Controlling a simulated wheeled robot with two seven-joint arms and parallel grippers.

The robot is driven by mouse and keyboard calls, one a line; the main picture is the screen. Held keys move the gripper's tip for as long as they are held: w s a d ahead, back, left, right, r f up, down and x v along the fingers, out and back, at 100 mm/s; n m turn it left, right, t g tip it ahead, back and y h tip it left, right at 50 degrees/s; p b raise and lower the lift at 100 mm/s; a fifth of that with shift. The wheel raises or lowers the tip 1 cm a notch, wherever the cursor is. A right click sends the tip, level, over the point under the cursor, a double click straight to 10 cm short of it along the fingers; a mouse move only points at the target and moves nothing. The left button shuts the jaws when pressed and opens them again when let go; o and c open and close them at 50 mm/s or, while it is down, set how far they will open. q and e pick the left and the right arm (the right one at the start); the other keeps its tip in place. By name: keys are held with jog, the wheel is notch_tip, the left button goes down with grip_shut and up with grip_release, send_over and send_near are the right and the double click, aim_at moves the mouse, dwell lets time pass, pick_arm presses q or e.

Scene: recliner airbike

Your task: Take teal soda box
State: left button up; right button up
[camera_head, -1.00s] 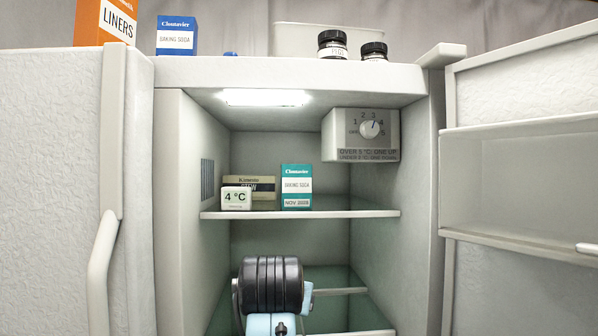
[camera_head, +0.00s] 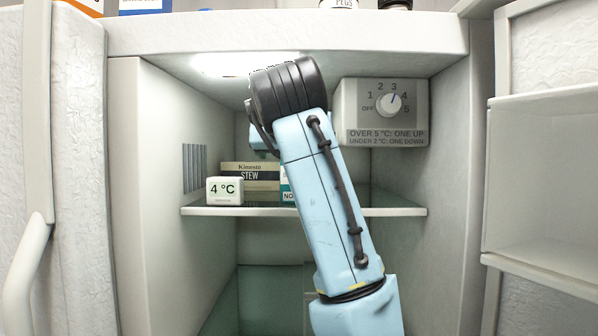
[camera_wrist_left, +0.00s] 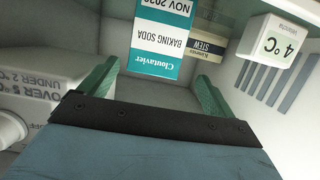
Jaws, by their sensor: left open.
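The teal soda box (camera_wrist_left: 158,42), a teal and white baking soda carton, appears upside down in the left wrist view. It stands on the fridge shelf (camera_head: 330,211). In the head view only a sliver of the box (camera_head: 287,188) shows, the rest hidden behind my left arm. My left gripper (camera_wrist_left: 154,72) is open, its green fingers apart and empty. The box lies ahead, roughly between the finger directions, not visibly touched. In the head view the fingers are hidden behind the wrist. My right gripper is not in view.
A stew box (camera_head: 250,172) and a white 4 °C thermometer block (camera_head: 224,190) stand beside the teal box. A dial unit (camera_head: 385,112) hangs from the ceiling at right. The fridge door (camera_head: 545,180) is open at right. The shelf's right part looks clear.

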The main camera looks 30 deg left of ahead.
pick_arm(q)
jog(key=shift+x, duration=1.15)
jog(key=shift+w+a+f+p, duration=0.15)
jog(key=shift+w+f+p, duration=0.15)
jog(key=shift+w, duration=0.25)
jog(key=p+x, duration=0.1)
jog(key=x, duration=0.3)
jog(key=shift+w+f, duration=0.15)
jog(key=shift+f, duration=0.1)
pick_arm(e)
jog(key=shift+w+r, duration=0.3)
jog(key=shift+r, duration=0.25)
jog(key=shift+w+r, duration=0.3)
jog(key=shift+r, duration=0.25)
pick_arm(q)
jog(key=shift+c, duration=0.2)
jog(key=c, duration=1.2)
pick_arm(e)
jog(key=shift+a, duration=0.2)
